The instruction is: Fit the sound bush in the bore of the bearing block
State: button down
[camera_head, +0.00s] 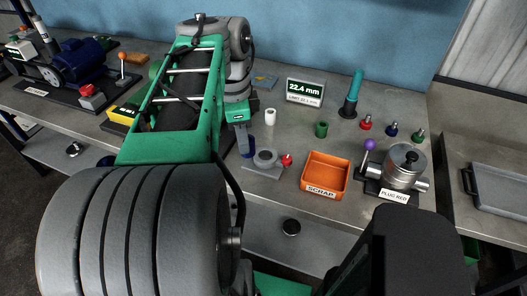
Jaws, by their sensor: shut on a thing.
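A white bush (270,117) stands behind the block, and a green bush (321,129) stands further right. Whether the held piece touches the block cannot be told.
An orange scrap bin (326,174) stands right of the block. A metal device (403,166) with a purple-knobbed lever is further right. A display (305,92) reads 22.4 mm. A teal-handled tool (353,93) and small colored-knob pieces (391,130) stand behind. My arm hides the bench's left middle.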

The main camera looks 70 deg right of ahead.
jog(key=p, duration=0.1)
send_near(263, 150)
jog(key=a+f, duration=0.1)
jog(key=s+a+f, duration=0.1)
jog(key=shift+a+f, duration=0.15)
jog(key=shift+f, duration=0.15)
notch_tip(263, 150, down, 4)
jog(key=shift+s+f, duration=0.15)
jog(key=c, duration=1.5)
grip_release()
jog(key=shift+a, duration=0.1)
jog(key=o, duration=0.4)
jog(key=shift+c, duration=0.2)
jog(key=shift+o, duration=0.3)
jog(key=shift+d, duration=0.25)
